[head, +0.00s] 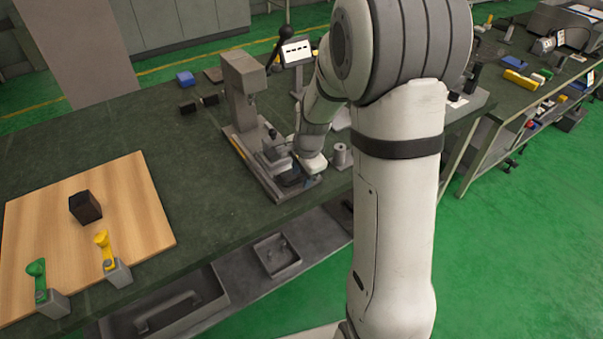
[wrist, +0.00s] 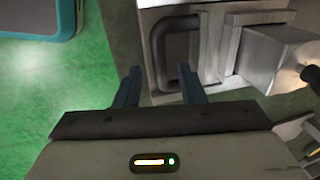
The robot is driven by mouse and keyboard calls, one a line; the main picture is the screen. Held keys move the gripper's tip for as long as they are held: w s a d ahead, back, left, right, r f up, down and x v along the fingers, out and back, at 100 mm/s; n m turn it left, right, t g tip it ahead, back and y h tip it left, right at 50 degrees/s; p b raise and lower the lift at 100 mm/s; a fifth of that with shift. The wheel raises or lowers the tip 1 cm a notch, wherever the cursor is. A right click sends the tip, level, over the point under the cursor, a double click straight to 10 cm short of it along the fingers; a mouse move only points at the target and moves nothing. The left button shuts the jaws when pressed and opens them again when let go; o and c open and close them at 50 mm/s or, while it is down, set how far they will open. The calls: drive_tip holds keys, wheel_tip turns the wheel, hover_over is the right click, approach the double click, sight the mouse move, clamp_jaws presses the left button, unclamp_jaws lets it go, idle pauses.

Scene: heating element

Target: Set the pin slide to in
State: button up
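In the wrist view a dark U-shaped handle (wrist: 159,52) sticks out from a grey metal block (wrist: 215,12), which looks like the pin slide's fixture. My gripper (wrist: 159,70) is open. The long bar of the handle lies between its two blue-grey fingers in the picture, with a gap on the left. I cannot tell whether the fingers touch it or how deep they reach. In the head view my gripper (head: 292,180) is low at the front end of the grey press fixture (head: 262,160). The wrist hides part of the fixture there, and the slide's position is unclear.
A wooden board (head: 130,190) with a dark block (head: 85,207), a green lever (head: 38,275) and a yellow lever (head: 104,248) lies at the left. A grey spool (head: 341,157) stands right of my gripper. A tray (head: 277,255) sits on the lower shelf.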

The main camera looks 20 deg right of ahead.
drive_tip(key=shift+c, duration=0.4)
clamp_jaws()
